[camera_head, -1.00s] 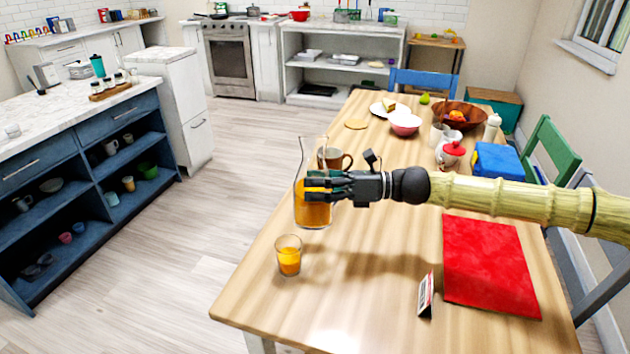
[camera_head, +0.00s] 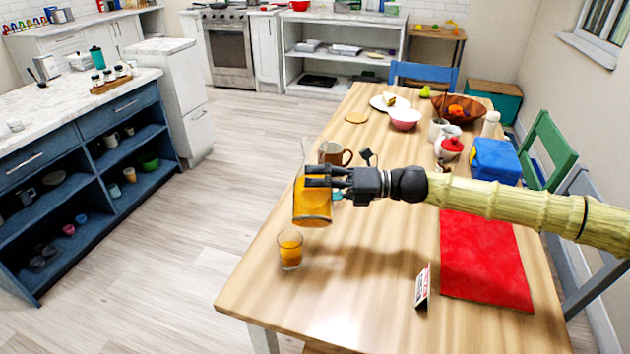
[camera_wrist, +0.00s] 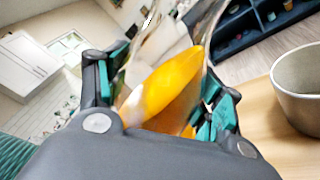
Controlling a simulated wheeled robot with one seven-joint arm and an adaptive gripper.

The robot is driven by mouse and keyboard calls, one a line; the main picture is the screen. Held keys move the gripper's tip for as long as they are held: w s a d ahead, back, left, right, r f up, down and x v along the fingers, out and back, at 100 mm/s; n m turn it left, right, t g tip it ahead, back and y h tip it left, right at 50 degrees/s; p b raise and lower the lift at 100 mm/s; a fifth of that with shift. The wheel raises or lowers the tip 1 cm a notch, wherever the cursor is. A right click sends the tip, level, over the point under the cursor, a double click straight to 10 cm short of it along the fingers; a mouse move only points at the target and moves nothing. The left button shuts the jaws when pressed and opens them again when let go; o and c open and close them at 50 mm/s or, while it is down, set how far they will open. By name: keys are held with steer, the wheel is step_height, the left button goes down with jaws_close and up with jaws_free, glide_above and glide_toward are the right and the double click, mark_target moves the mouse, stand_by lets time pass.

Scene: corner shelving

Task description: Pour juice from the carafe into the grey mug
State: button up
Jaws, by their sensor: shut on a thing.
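My gripper (camera_head: 318,183) is shut on the glass carafe (camera_head: 313,208), which holds orange juice, and keeps it above the table. The carafe is tilted, its top leaning away from the head camera; the wrist view shows the juice (camera_wrist: 165,88) slanting inside the carafe between the fingers. A mug (camera_head: 333,153) with a handle stands just behind the gripper, partly hidden. It looks brownish in the head view; a mug at the right of the wrist view (camera_wrist: 300,95) looks grey and is probably the same one. No stream of juice is visible.
A glass of juice (camera_head: 290,250) stands near the table's left edge. Bowls, a red-lidded pot (camera_head: 449,146) and a blue box (camera_head: 495,160) stand further back.

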steer(key=shift+d+f+m, duration=0.1)
steer(key=shift+f+m, duration=0.4)
steer(key=shift+m, duration=0.4)
steer(key=shift+f+m+b, duration=0.15)
steer(key=shift+m+b, duration=0.15)
steer(key=shift+p, duration=0.4)
steer(key=shift+f, duration=0.1)
steer(key=shift+w+f+m+p, duration=0.35)
steer(key=shift+f+m+p, duration=0.2)
steer(key=shift+p, duration=0.4)
stand_by(3.0)
